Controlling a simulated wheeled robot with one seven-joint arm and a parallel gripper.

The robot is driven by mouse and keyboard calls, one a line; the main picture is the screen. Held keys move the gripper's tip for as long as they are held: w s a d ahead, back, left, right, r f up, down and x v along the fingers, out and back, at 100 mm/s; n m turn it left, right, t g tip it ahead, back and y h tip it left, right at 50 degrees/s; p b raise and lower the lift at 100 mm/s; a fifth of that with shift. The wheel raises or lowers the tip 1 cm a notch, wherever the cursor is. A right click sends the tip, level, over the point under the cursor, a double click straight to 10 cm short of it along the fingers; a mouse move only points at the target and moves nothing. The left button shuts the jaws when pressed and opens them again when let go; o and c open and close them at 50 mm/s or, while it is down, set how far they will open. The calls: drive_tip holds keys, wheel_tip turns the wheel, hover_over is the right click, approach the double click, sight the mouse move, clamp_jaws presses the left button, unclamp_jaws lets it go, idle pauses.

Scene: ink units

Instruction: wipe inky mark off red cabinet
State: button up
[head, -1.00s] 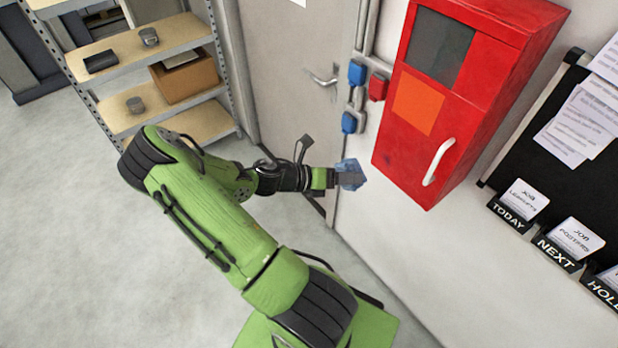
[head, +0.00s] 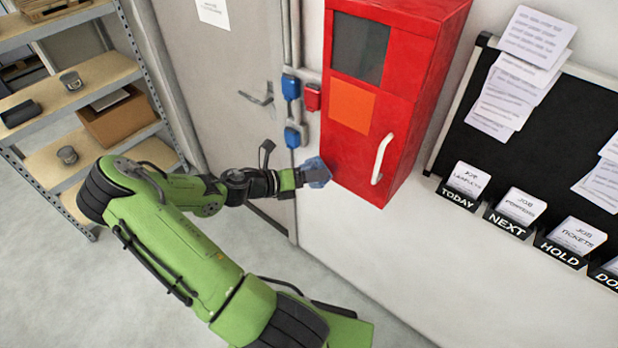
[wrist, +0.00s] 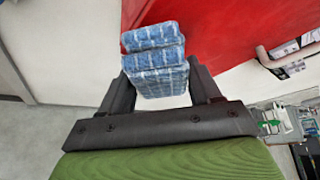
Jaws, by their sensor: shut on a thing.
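The red cabinet (head: 345,158) hangs on the white wall, with a dark window, an orange panel (head: 351,107) and a white handle (head: 381,158) on its front. It also shows in the wrist view (wrist: 220,30). I cannot make out an inky mark on the cabinet in either view. My gripper (head: 308,174) is shut on a folded blue cloth (wrist: 155,62) with a pale check. The cloth sits between the two dark fingers and sticks out past their tips. In the head view it is at the cabinet's lower left corner; I cannot tell whether it touches.
Blue and red sockets (head: 291,88) with conduit are on the wall left of the cabinet, beside a grey door (head: 225,70). A shelf rack (head: 75,85) stands at the left. A black board (head: 520,130) and labelled card holders (head: 510,215) are at the right.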

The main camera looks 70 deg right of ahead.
drive_tip(key=shift+s+d+p, duration=0.2)
drive_tip(key=shift+d, duration=0.25)
drive_tip(key=shift+s+d+p, duration=0.2)
drive_tip(key=shift+d, duration=0.25)
idle(0.3)
drive_tip(key=shift+s+a+p, duration=0.25)
drive_tip(key=shift+s+a, duration=0.05)
drive_tip(key=shift+s, duration=0.3)
drive_tip(key=shift+s+a+p, duration=0.25)
drive_tip(key=shift+s+a, duration=0.05)
drive_tip(key=shift+s, duration=0.35)
drive_tip(key=shift+s+a+p, duration=0.25)
drive_tip(key=shift+s+a, duration=0.05)
drive_tip(key=shift+s, duration=0.3)
drive_tip(key=shift+d+r+p, duration=0.1)
drive_tip(key=shift+p, duration=0.3)
drive_tip(key=shift+w+d+p, duration=0.3)
drive_tip(key=shift+w, duration=0.3)
drive_tip(key=shift+w+d+p, duration=0.25)
drive_tip(key=shift+w+d, duration=0.05)
drive_tip(key=shift+w, duration=0.3)
drive_tip(key=shift+w+d+p, duration=0.3)
drive_tip(key=shift+w, duration=0.3)
